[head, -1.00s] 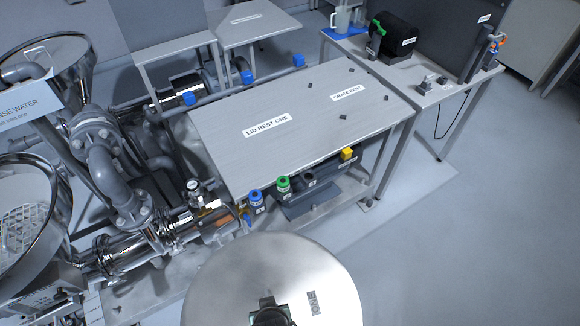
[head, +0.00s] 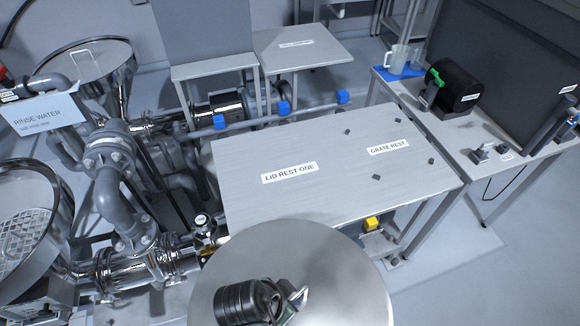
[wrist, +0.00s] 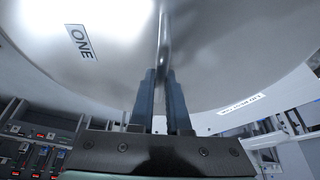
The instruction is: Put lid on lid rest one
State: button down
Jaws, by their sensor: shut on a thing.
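The lid (head: 335,265) is a large round disc of shiny metal, held in front of the table in the head view. In the wrist view its face (wrist: 110,70), marked ONE, fills the upper part. My gripper (wrist: 162,76) is shut on the lid's thin metal handle (wrist: 163,35), with one finger on each side. In the head view my dark wrist covers part of the lid and hides the fingers. Lid rest one (head: 250,205) is the labelled left part of the grey metal tabletop. It is bare, and the lid's far edge overlaps its near edge in the picture.
The grate rest (head: 400,165) is the tabletop's right part, with several small dark pegs. Pipes and a rinse water sign (head: 45,112) stand at the left. A side table at the right holds a black machine (head: 455,88) and a jug (head: 398,60). Floor is clear at the far right.

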aim_at(290, 172)
jog(key=i, duration=1.55)
